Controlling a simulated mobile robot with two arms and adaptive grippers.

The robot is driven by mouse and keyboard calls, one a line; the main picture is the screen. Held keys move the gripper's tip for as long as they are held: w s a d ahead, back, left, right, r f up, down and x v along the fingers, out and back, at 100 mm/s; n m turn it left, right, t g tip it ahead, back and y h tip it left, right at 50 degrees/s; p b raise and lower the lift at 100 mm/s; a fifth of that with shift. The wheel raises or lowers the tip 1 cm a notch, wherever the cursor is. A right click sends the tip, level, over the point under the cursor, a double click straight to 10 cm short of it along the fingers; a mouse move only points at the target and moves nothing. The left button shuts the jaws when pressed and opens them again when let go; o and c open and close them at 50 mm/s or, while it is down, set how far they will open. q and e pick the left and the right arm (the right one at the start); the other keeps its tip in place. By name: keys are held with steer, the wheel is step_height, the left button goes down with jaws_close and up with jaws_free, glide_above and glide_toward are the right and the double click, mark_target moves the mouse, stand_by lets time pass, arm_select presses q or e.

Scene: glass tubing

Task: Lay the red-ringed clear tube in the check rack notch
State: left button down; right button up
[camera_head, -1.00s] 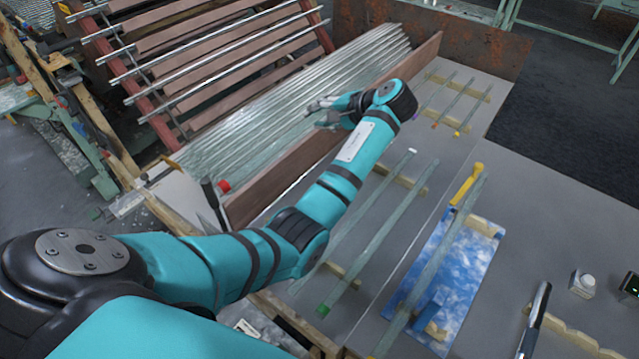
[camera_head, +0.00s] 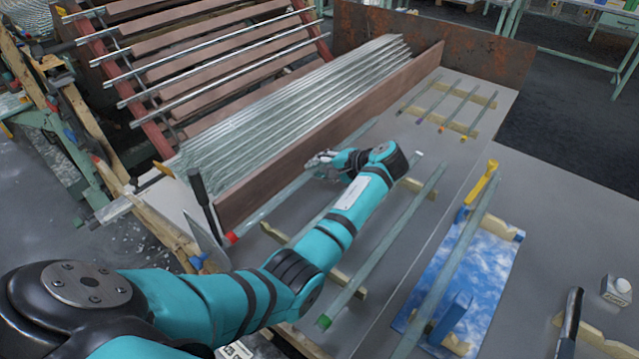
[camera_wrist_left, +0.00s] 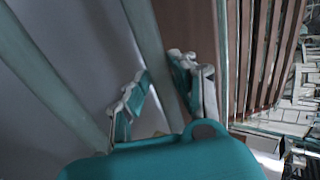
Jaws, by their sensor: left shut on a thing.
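My left gripper (camera_head: 322,166) is shut on a clear tube (camera_head: 268,207) with a red ring (camera_head: 232,238) at its near end. It holds the tube slanting over the grey bench, beside the brown plank. In the left wrist view the tube (camera_wrist_left: 151,45) runs between the fingers (camera_wrist_left: 160,82). Notched wooden rails (camera_head: 350,283) stand on the bench to the right, and a green-ended tube (camera_head: 345,296) lies across them. I take these rails for the check rack. My left forearm hides part of them. My right gripper is not in view.
Stacked glass tubes (camera_head: 290,110) lie behind the brown plank (camera_head: 325,145). Right of the rails is a sky-patterned board (camera_head: 475,285) with a tube, a yellow piece (camera_head: 482,185) and a blue block (camera_head: 452,318). Short tubes rest on far rails (camera_head: 445,122).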

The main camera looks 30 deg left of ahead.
arm_select(q)
steer(key=shift+f, duration=2.1)
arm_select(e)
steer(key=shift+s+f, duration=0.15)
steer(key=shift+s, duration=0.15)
arm_select(q)
steer(key=shift+f+b, duration=0.4)
steer(key=shift+f, duration=0.15)
steer(key=c, duration=1.4)
jaws_free()
steer(key=shift+s+f, duration=0.1)
steer(key=shift+f, duration=0.05)
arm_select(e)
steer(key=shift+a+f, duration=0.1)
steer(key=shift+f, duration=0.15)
arm_select(q)
steer(key=shift+o, duration=0.2)
steer(key=shift+d, duration=0.1)
steer(key=shift+r, duration=0.35)
steer(key=w+v, duration=0.1)
steer(key=v, duration=1.1)
steer(key=shift+s+r, duration=0.35)
steer(key=shift+r, duration=0.1)
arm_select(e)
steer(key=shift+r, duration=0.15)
